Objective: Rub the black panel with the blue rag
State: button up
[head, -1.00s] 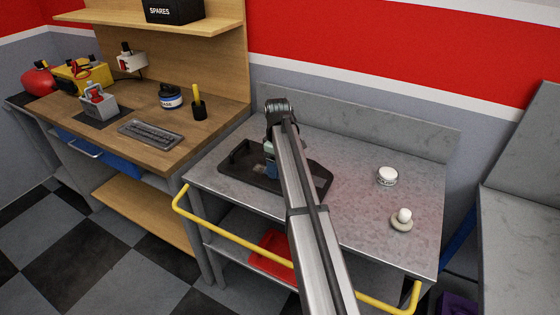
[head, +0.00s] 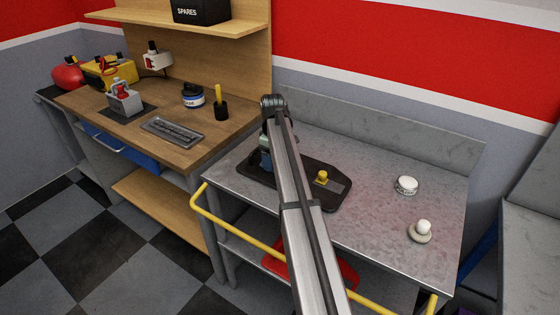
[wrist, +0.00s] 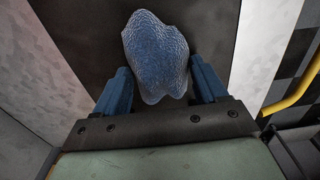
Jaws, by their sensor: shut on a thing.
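The black panel (head: 332,201) lies flat on the metal cart top, with a yellow knob (head: 322,176) and a grey plate on its right part. My gripper (head: 265,158) is low over the panel's left end, mostly hidden behind my own arm. In the wrist view my gripper (wrist: 158,70) has its blue fingers on both sides of the crumpled blue rag (wrist: 157,45), shut on it. The dark panel (wrist: 215,35) lies under the rag there; I cannot tell whether they touch. The rag is hidden in the head view.
A white round tin (head: 406,185) and a pale knobbed piece (head: 421,231) stand on the cart's right side. A yellow rail (head: 240,234) runs along its front. A wooden bench (head: 80,105) with a keyboard and tools is at left.

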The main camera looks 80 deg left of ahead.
jog(key=shift+w+d, duration=0.7)
jog(key=shift+d, duration=0.1)
jog(key=shift+w+d, duration=2.65)
notch_tip(320, 180, up, 2)
jog(key=shift+a+r, duration=0.1)
jog(key=shift+r, duration=2.9)
